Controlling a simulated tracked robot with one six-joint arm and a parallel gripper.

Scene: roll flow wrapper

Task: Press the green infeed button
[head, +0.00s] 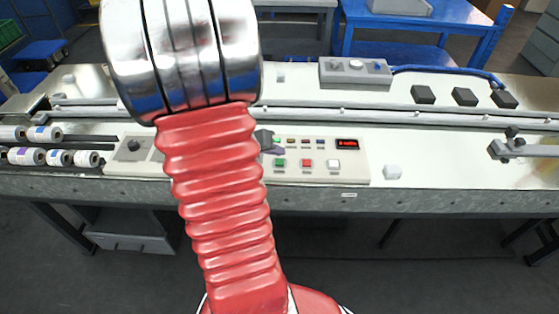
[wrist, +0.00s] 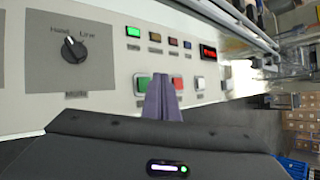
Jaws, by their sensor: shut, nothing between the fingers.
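The green button (head: 280,162) is the leftmost of three square buttons in the lower row of the white control panel (head: 350,176). In the wrist view the green button (wrist: 142,84) shows just left of my purple fingertips, which cover part of it. My gripper (wrist: 160,80) is shut and empty, its tips between the green button and the red button (wrist: 176,82). In the head view my gripper (head: 278,150) is just above the green button, partly hidden behind my arm. I cannot tell whether the tips touch the panel.
A white button (wrist: 198,83) is right of the red one. Small coloured lamps (wrist: 155,37) and a red display (wrist: 208,51) are above. A Hand/Line selector knob (wrist: 73,49) is at left.

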